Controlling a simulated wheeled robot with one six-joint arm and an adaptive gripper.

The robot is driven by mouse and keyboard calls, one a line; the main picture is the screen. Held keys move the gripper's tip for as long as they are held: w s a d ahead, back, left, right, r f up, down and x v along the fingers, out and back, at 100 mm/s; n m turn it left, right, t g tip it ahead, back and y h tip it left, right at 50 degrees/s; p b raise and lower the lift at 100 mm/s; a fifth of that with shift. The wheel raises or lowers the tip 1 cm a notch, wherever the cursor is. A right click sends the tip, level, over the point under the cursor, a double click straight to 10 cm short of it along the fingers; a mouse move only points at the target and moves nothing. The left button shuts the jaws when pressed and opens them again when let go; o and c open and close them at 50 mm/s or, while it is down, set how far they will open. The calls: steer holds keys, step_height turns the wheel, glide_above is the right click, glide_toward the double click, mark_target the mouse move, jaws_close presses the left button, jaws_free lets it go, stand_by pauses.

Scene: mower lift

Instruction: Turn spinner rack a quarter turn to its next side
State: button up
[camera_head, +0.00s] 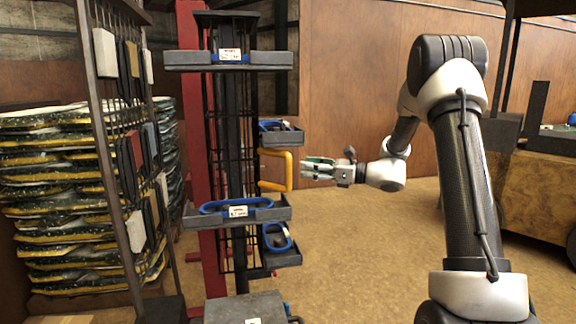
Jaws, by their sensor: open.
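The spinner rack (235,120) stands left of centre, a dark upright frame of wire with grey trays on its sides. A yellow-orange handle (289,170) sticks out to the right from the rack at mid height. My gripper (304,169) is open, at the handle's height, just right of it in the picture. Its fingers point left towards the handle. I cannot tell whether they touch it.
A leaning panel (112,150) with hanging samples stands close on the rack's left, before stacked patterned sacks (55,190). A red post (190,120) rises behind the rack. A yellowish machine (535,190) stands at right. The brown floor (365,260) between is clear.

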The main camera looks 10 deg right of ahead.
glide_above(289, 184)
steer(key=w, duration=0.1)
steer(key=shift+w+d, duration=0.1)
jaws_close()
stand_by(0.3)
